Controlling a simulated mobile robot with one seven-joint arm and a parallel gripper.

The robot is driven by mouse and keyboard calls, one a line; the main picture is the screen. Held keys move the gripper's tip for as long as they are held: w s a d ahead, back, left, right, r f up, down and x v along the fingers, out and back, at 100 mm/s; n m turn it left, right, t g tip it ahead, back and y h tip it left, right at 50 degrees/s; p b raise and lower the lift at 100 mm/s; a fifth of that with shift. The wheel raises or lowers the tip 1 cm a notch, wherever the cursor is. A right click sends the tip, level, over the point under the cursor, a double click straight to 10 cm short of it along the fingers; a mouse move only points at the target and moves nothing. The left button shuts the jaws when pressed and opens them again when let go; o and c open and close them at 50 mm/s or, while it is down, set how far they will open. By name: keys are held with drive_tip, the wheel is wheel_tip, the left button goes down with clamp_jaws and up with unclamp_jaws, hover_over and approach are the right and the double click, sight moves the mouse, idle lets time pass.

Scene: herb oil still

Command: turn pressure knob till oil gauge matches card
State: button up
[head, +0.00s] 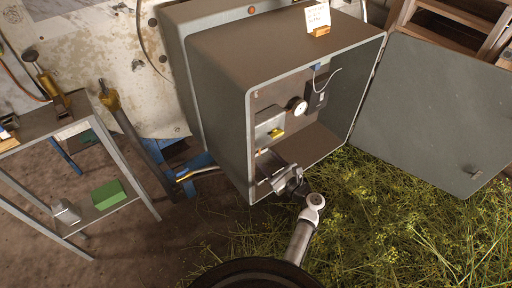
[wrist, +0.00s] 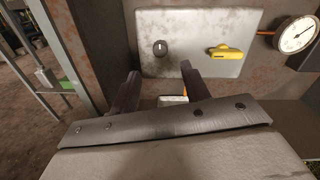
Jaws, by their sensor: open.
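The small dark round knob (wrist: 160,47) with a light mark sits on a pale metal panel (wrist: 190,20) inside the open cabinet. I cannot make it out in the head view. The round white-faced gauge (wrist: 297,34) is right of the panel; it also shows in the head view (head: 296,106). Its dark needle shows, but its scale is too small to read. The card (head: 318,16) stands on the cabinet top in a wooden holder; its writing is unreadable. My gripper (wrist: 160,70) is open and empty, its fingertips just below the knob in the wrist view, not around it.
A yellow lever handle (wrist: 225,52) is right of the knob on the same panel. The grey cabinet (head: 215,70) has walls around my gripper, and its door (head: 435,115) hangs open at right. A metal shelf (head: 105,220) stands at left. Cut herbs (head: 390,210) cover the ground.

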drive_tip(key=x, duration=0.8)
drive_tip(key=shift+w+p, duration=0.25)
drive_tip(key=shift+p, duration=0.15)
drive_tip(key=c, duration=1)
drive_tip(key=shift+f+b, duration=0.1)
drive_tip(key=shift+b, duration=0.2)
